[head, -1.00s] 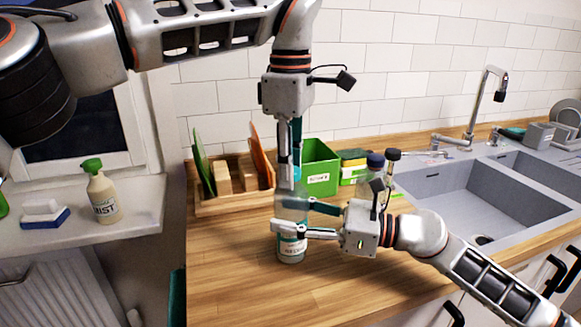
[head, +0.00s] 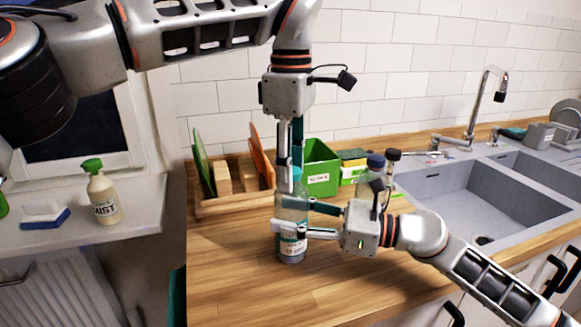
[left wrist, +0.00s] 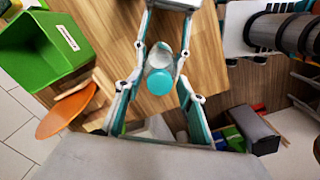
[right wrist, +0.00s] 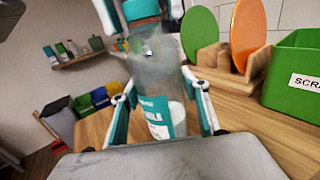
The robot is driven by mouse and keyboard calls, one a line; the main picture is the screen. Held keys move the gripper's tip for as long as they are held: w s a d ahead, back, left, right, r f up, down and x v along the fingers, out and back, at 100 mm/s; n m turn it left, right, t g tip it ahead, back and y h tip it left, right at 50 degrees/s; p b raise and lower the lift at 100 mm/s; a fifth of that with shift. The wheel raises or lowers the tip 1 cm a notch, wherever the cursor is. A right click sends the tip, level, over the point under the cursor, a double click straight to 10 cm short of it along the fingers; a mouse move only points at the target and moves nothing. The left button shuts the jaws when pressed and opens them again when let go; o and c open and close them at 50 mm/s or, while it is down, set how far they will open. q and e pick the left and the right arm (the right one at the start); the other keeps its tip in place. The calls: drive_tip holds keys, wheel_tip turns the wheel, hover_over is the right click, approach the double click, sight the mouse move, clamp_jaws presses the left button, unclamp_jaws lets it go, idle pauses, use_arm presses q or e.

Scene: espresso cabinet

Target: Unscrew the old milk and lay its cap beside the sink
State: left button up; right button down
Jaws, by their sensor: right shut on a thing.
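The old milk is a clear bottle (head: 291,252) with a teal-and-white label and a little white milk low inside. It stands upright on the wooden counter and fills the right wrist view (right wrist: 158,85). Its teal cap (left wrist: 160,82) is on its top. My right gripper (head: 281,214) is shut on the bottle's body from the right. My left gripper (head: 291,178) points straight down over the bottle. Its fingers are open on either side of the cap, with a gap on both sides in the left wrist view. The sink (head: 450,190) is at the right.
A wooden rack (head: 235,204) with boards stands behind the bottle on the left. A green bin (head: 320,170) and sponges (head: 353,158) are behind it. Two dark-capped bottles (head: 375,162) stand near the sink's left edge. The front counter is clear.

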use_arm(q)
drive_tip(key=shift+r, duration=0.1)
drive_tip(key=shift+r, duration=2.2)
drive_tip(key=shift+c, duration=0.4)
drive_tip(key=shift+r+n, duration=1.2)
drive_tip(key=shift+r, duration=0.25)
drive_tip(key=shift+f, duration=3.8)
